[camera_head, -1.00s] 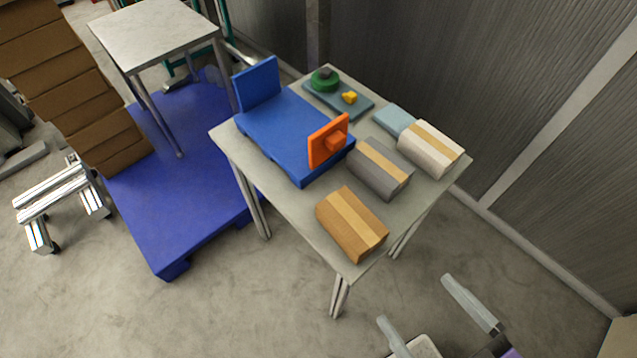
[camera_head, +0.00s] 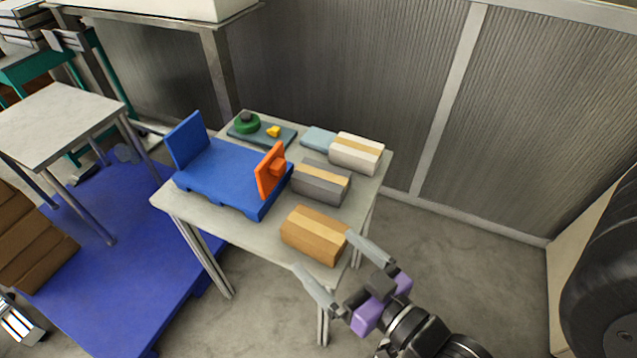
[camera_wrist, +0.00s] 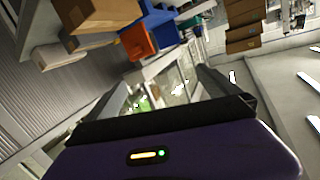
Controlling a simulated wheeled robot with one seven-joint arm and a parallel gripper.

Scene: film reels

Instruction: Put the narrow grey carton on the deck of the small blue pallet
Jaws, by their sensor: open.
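The narrow grey carton (camera_head: 318,186), with a tan tape strip, lies on the table behind the brown carton. The small blue pallet (camera_head: 222,172) is on the table to its left. It has an upright blue board at its left end and an orange plate (camera_head: 271,170) with a block at its right end. The visible deck between them is bare. My gripper (camera_head: 331,271) is open and empty, at the table's near right corner, in front of the brown carton. In the wrist view the open fingers (camera_wrist: 165,90) show, with the orange plate and part of the blue pallet beyond.
A brown carton (camera_head: 313,235) lies between my gripper and the grey carton. A white carton (camera_head: 356,153) and a light blue item (camera_head: 318,139) are behind it. A large blue pallet (camera_head: 110,240) is on the floor left.

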